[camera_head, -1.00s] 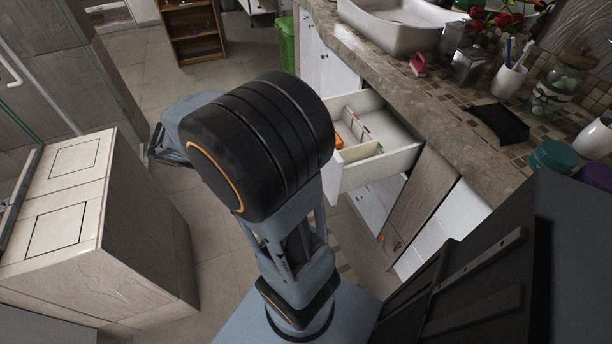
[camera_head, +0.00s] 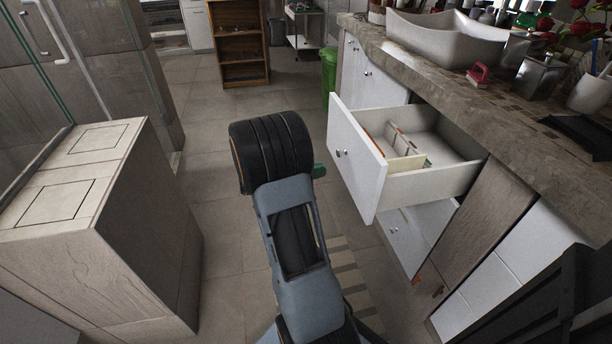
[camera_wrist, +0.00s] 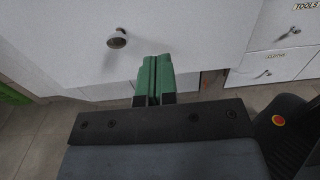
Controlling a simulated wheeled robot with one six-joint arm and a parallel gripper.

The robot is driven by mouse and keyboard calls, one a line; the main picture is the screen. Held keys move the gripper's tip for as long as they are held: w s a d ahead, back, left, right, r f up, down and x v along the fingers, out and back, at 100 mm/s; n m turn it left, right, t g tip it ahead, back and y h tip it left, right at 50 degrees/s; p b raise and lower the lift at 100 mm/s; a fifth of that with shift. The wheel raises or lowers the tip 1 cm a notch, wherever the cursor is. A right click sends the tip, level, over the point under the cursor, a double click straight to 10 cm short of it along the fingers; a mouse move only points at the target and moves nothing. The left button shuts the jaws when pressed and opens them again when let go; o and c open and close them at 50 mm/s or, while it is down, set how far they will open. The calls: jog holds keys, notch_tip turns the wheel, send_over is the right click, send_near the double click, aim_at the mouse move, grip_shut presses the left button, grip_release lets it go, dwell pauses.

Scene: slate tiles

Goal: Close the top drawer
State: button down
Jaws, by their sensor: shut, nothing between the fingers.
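The top drawer (camera_head: 355,160) stands pulled out from the cabinet under the counter. Its white front has a small round knob, and a divider and some flat items show inside. In the wrist view the drawer front (camera_wrist: 200,35) fills the upper part, with its knob (camera_wrist: 117,39) at the upper left. My gripper (camera_wrist: 154,80) has green fingers that are shut together and empty. They point at the lower part of the drawer front, right of and below the knob; I cannot tell whether they touch it. In the head view only a green bit of my gripper (camera_head: 318,171) shows, left of the drawer.
A lower white drawer (camera_head: 420,232) sits below the open one. The stone counter (camera_head: 450,80) with a sink (camera_head: 450,36) runs above. A tiled block (camera_head: 95,225) stands at the left. Clear floor (camera_head: 215,140) lies between, and a green bin (camera_head: 329,70) stands behind.

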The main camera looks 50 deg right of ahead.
aim_at(353, 165)
jog(key=b+x, duration=0.2)
jog(key=x, duration=0.4)
jog(key=shift+s+d+f, duration=0.1)
jog(key=shift+s+d, duration=0.05)
jog(key=shift+s, duration=0.05)
jog(key=shift+s+d, duration=0.35)
jog(key=shift+d, duration=0.2)
